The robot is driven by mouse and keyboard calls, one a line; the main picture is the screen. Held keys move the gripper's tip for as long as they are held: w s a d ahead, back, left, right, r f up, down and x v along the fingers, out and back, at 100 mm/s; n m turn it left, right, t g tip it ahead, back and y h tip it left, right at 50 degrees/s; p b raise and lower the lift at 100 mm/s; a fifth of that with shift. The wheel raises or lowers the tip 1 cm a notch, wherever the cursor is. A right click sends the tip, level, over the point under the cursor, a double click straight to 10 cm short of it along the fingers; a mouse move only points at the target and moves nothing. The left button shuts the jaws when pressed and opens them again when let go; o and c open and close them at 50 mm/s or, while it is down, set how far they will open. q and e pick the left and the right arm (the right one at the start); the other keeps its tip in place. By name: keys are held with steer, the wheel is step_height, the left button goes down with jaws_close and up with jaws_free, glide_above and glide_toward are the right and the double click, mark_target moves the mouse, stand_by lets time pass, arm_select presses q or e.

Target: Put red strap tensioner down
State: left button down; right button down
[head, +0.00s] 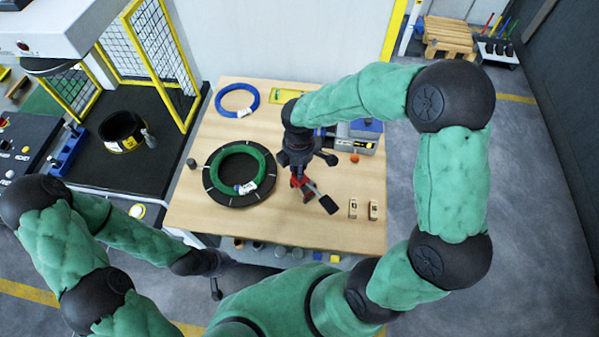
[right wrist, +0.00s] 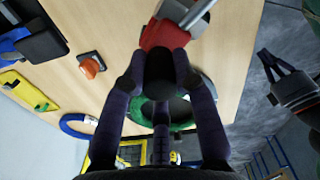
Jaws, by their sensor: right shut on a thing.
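The red strap tensioner (head: 298,182) is under my right gripper (head: 303,160), over the right-middle part of the wooden table (head: 230,215). Its dark handle end points to the lower right. In the right wrist view my right gripper (right wrist: 160,78) is shut on the tensioner's dark part, with its red body (right wrist: 165,34) and grey metal bar just beyond the fingers. I cannot tell whether the tensioner touches the table. My left gripper (head: 215,285) is low, in front of the table's near edge; its fingers are too unclear to judge.
A green coil (head: 238,150) lies on a black round plate left of the tensioner. A blue coil (head: 237,100) lies at the back left. Two small tan blocks (head: 353,208) are near the right edge. An orange piece (head: 354,158) lies behind them. The near-middle tabletop is clear.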

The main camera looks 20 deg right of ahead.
steer(key=shift+w+d+f, duration=0.1)
steer(key=shift+f, duration=0.75)
steer(key=shift+w+d+f, duration=0.1)
steer(key=shift+f, duration=0.75)
steer(key=shift+s+b, duration=0.1)
steer(key=shift+b, duration=0.2)
steer(key=shift+f, duration=0.15)
steer(key=c, duration=1)
jaws_free()
steer(key=shift+r, duration=0.2)
step_height(320, 180, up, 12)
steer(key=shift+f+p, duration=0.1)
steer(key=shift+p, duration=0.95)
